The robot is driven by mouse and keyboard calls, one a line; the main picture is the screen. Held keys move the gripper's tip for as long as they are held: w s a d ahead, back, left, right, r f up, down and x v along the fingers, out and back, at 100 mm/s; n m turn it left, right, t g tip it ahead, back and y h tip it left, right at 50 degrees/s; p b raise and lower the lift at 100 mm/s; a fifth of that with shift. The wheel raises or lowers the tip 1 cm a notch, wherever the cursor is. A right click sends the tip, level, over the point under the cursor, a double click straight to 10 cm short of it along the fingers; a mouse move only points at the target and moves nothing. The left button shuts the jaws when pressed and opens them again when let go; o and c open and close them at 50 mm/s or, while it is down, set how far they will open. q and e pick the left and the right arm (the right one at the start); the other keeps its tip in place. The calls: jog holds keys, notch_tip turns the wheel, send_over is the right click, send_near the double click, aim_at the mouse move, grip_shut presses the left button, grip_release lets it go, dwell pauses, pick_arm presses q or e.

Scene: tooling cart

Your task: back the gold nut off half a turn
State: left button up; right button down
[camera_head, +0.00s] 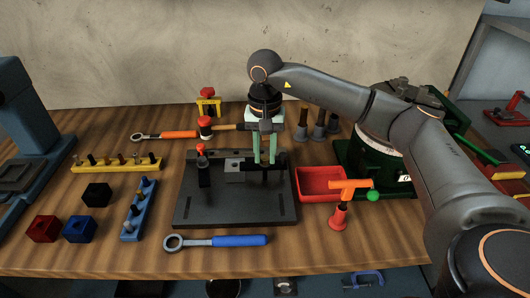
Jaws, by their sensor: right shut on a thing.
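My right gripper (265,163), with pale green fingers, points straight down over the right back part of a dark fixture plate (235,207). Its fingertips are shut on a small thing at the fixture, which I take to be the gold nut. The fingers hide it, so its colour and turn angle cannot be made out. A grey block (236,172) sits on the plate just left of the fingertips. A red-topped clamp (203,168) stands at the plate's left side. My left gripper is not in view.
A blue-handled ratchet (238,240) lies in front of the plate, an orange-handled one (178,134) behind left. A red tray (321,182) and an orange-handled tool (350,186) stand close on the right. Bit racks and coloured blocks are left. A green machine (365,165) stands behind right.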

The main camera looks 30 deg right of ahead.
jog(key=c, duration=0.7)
grip_release()
jog(key=shift+o, duration=0.2)
